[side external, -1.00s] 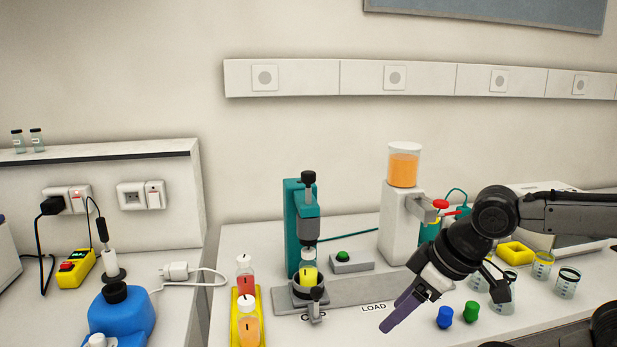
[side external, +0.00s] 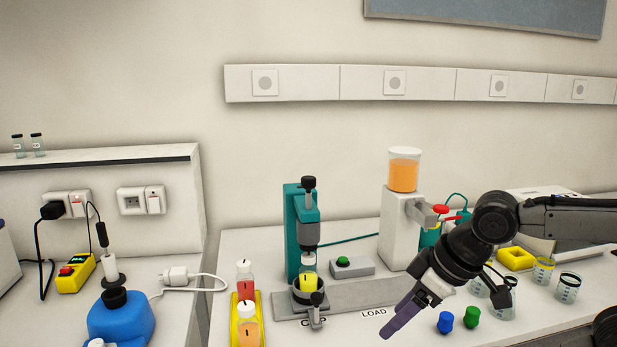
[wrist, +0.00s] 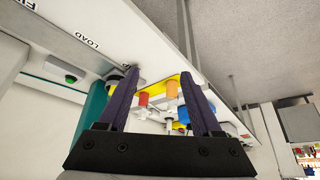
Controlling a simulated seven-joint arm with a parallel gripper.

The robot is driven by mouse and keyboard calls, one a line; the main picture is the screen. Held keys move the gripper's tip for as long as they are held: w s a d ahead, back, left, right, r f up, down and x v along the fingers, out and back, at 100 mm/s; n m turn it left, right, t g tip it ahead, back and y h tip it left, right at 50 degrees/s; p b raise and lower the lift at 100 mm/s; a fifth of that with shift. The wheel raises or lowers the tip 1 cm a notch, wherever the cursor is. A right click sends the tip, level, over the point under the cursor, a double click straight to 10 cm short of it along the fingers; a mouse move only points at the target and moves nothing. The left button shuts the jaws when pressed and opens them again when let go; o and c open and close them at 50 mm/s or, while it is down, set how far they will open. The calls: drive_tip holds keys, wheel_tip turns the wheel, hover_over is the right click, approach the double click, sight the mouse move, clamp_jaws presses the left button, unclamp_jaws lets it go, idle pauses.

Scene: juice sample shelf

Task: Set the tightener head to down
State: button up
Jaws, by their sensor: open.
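The tightener is a teal stand (side external: 292,230) with a grey head (side external: 309,233) and a black knob (side external: 308,182) on top. A bottle with a yellow lower part (side external: 308,281) and a pale cap stands in the dark holder below the head. The head sits just above the cap; whether they touch I cannot tell. In the wrist view the teal stand (wrist: 92,121) is partly hidden behind my gripper. My gripper (side external: 388,330) is open and empty, to the right of the tightener, above the bench near the LOAD label. Its two purple fingers (wrist: 162,88) are spread in the wrist view.
A green button box (side external: 350,266) and a white dispenser (side external: 402,230) stand right of the tightener. A yellow tray (side external: 236,338) with bottles is front left. Blue (side external: 445,322) and green (side external: 471,317) caps and several beakers lie near my arm. The grey rail (side external: 365,297) is clear.

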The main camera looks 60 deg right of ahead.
drive_tip(key=w+r+t, duration=0.2)
drive_tip(key=w, duration=0.1)
drive_tip(key=w+d+r+m+t+h, duration=0.1)
drive_tip(key=w+r+t, duration=0.1)
drive_tip(key=w, duration=0.1)
drive_tip(key=w+d+r+t, duration=0.1)
drive_tip(key=w+r, duration=0.1)
drive_tip(key=r, duration=0.1)
drive_tip(key=shift+w+d+m+t, duration=0.25)
drive_tip(key=shift+w+m+t, duration=0.05)
drive_tip(key=shift+w+t, duration=0.1)
drive_tip(key=w+d+r+n+t, duration=0.1)
drive_tip(key=w+d+r+t, duration=0.1)
drive_tip(key=w+r+t, duration=0.6)
drive_tip(key=d+f+g, duration=0.1)
drive_tip(key=d+f, duration=0.1)
drive_tip(key=d, duration=0.6)
drive_tip(key=shift+m+h, duration=0.3)
drive_tip(key=shift+h, duration=0.1)
drive_tip(key=w, duration=0.4)
drive_tip(key=w+d, duration=0.1)
drive_tip(key=w, duration=0.8)
drive_tip(key=shift+d+r, duration=0.15)
drive_tip(key=shift+r, duration=0.05)
clamp_jaws()
